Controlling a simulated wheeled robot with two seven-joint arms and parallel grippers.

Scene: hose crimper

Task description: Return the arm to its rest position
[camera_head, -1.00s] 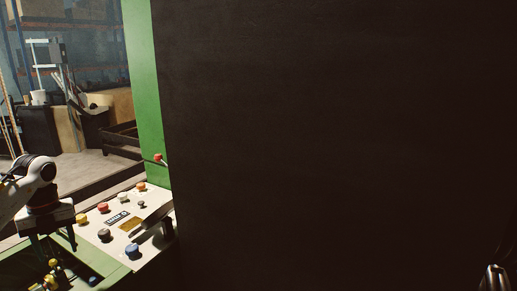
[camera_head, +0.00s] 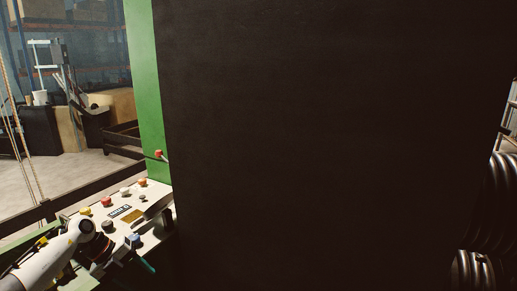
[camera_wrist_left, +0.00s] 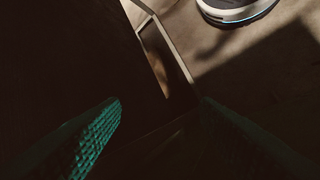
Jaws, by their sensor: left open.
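My left arm comes in at the lower left of the head view, in front of the control panel (camera_head: 152,222). The left gripper (camera_head: 124,266) is dark, with a teal pad showing near the panel's lower edge. In the left wrist view the gripper (camera_wrist_left: 165,140) has its two fingers wide apart, with teal ribbed padding on the left one and nothing between them. Whether it touches the panel cannot be told. My right gripper does not show.
A large dark surface (camera_head: 330,140) fills most of the head view, beside a green upright (camera_head: 146,80). The panel carries several coloured buttons. Dark coils (camera_head: 490,210) stand at the right edge. Open floor (camera_head: 65,180) and a warehouse lie behind at the left.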

